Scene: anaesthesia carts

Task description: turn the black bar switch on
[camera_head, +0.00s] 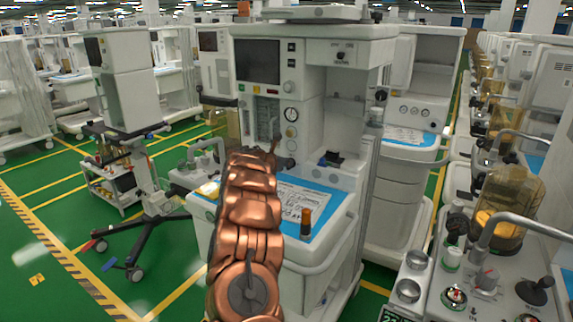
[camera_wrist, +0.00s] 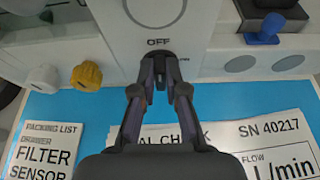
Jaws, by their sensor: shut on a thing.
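The black bar switch (camera_wrist: 159,72) is on the white machine front in the wrist view, just below the printed word OFF. My gripper (camera_wrist: 160,88) is shut on it, with one dark finger on each side. The fingers cover much of the switch, so its exact angle is hard to tell. In the head view my copper-coloured arm hides the switch and most of the gripper in front of the white anaesthesia cart (camera_head: 345,60).
A blue work surface (camera_wrist: 55,108) with printed sheets lies below the fingers. A yellow knob (camera_wrist: 87,75) is to the left and a blue part (camera_wrist: 264,30) to the right. An orange-and-black cylinder (camera_head: 306,220) stands on the cart top. Other carts crowd the right side.

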